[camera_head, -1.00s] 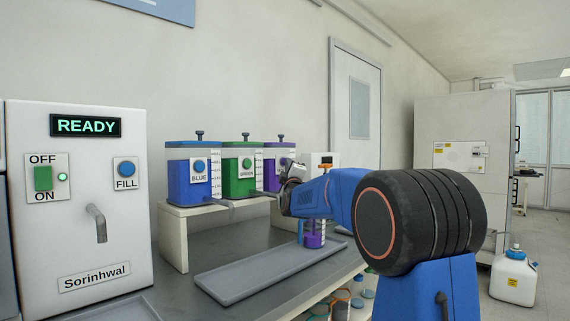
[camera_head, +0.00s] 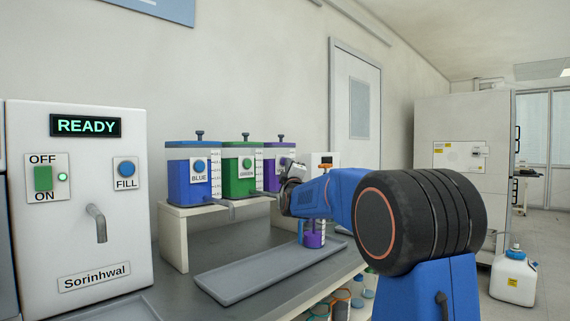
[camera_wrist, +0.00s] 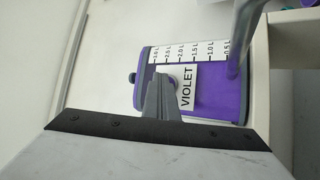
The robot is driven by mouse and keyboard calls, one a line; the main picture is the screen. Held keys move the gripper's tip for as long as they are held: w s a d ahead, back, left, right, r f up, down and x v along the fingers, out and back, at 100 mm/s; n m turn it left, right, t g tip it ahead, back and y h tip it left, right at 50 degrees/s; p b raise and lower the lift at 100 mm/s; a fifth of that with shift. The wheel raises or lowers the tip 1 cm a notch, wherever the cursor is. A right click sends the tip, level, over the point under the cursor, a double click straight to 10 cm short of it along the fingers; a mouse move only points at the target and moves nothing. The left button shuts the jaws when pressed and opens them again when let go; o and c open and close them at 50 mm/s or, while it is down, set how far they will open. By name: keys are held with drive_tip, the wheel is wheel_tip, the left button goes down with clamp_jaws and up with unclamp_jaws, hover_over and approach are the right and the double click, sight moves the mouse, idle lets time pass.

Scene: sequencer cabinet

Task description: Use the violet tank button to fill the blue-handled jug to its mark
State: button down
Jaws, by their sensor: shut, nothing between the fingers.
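The violet tank (camera_wrist: 215,103) carries a VIOLET label and a scale and fills much of the wrist view. It also shows in the head view (camera_head: 271,178), partly behind my arm. The blue-handled jug (camera_head: 314,240) stands below my arm, with violet liquid inside. Its upper part is hidden by my arm, and its mark cannot be made out.
The blue tank (camera_head: 190,185) and green tank (camera_head: 239,178) stand left of the violet one on a raised white shelf (camera_head: 174,240). A grey tray (camera_head: 250,275) lies on the bench in front. A white dispenser (camera_head: 90,210) reading READY stands at left.

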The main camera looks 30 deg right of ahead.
drive_tip(key=shift+s, duration=0.1)
drive_tip(key=shift+s+d, duration=0.3)
drive_tip(key=shift+s, duration=0.4)
drive_tip(key=shift+s, duration=0.1)
drive_tip(key=s, duration=0.1)
drive_tip(key=s+d, duration=0.1)
drive_tip(key=s, duration=0.2)
drive_tip(key=shift+s+d, duration=0.2)
drive_tip(key=shift+d, duration=0.15)
idle(0.4)
